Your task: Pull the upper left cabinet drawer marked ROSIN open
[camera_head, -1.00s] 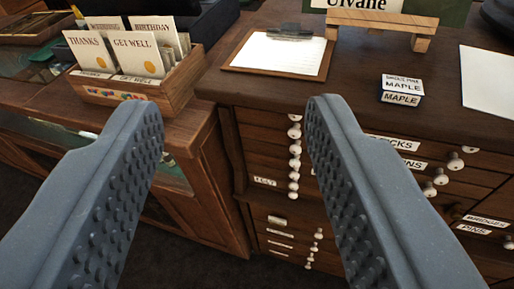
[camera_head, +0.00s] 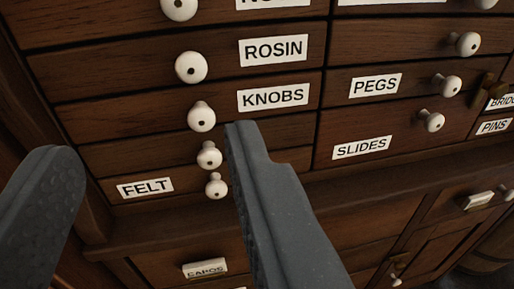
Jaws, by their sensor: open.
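The ROSIN drawer (camera_head: 120,75) is a dark wood drawer front at the upper left of the cabinet, flush with its neighbours. Its white round knob (camera_head: 191,67) stands left of its ROSIN label (camera_head: 276,50). My gripper (camera_head: 145,140) is open and empty, with its two fingers wide apart. The right fingertip is just below the KNOBS label, and the left finger is at the far left. The ROSIN knob shows above the fingertips, apart from both. How far the fingertips are from the drawer fronts is hard to tell.
The KNOBS drawer's knob (camera_head: 201,116) is just below the ROSIN one, with more knobs under it. The FELT label (camera_head: 145,187) is low between my fingers. PEGS (camera_head: 375,86) and SLIDES (camera_head: 361,147) drawers are at the right. A cabinet ledge runs below.

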